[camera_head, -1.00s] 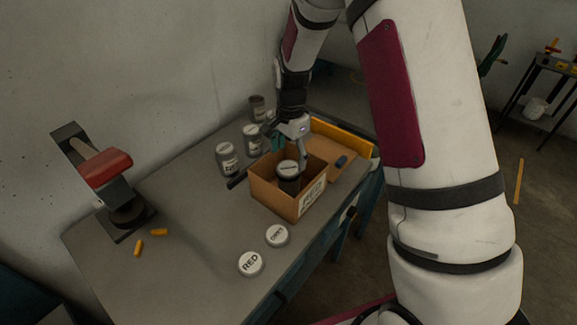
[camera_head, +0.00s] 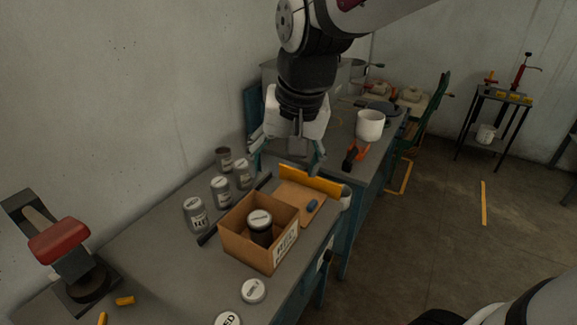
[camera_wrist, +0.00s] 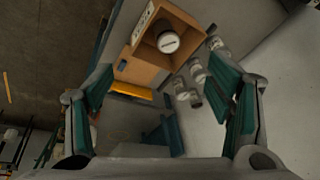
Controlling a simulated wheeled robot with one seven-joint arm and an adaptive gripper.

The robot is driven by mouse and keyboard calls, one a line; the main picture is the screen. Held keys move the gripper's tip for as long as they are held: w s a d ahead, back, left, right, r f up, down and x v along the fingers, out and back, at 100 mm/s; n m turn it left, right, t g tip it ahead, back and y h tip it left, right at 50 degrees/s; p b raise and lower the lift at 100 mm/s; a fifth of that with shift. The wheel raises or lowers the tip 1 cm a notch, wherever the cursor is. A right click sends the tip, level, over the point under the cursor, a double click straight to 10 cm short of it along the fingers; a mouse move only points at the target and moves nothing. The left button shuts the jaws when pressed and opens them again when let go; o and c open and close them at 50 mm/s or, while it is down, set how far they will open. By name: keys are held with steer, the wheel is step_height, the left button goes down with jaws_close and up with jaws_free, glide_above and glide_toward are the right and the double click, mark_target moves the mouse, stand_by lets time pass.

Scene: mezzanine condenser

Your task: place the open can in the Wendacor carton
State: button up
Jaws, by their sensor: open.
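An open-topped brown carton (camera_head: 236,246) stands on the grey bench, with a white label on its side that I cannot read clearly. A dark can with a white lid (camera_head: 260,220) stands upright inside it; both carton (camera_wrist: 150,72) and lidded can (camera_wrist: 168,41) show in the wrist view. A grey can with a dark, apparently open top (camera_head: 223,160) stands behind the carton, at the far end of a row of cans. My gripper (camera_head: 287,152) is open and empty, above and beyond the carton. Its fingers (camera_wrist: 162,80) are wide apart in the wrist view.
White-lidded cans (camera_head: 221,190) stand left of the carton by the wall. Loose lids (camera_head: 253,290) lie in front. A red-handled tool (camera_head: 58,240) stands left. A white pot (camera_head: 370,125) stands on another bench.

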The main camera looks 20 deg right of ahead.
steer(key=s+r+n+t, duration=0.2)
steer(key=s+n, duration=0.3)
steer(key=s, duration=0.7)
steer(key=shift+d+r, duration=0.2)
steer(key=shift+r, duration=0.15)
stand_by(0.5)
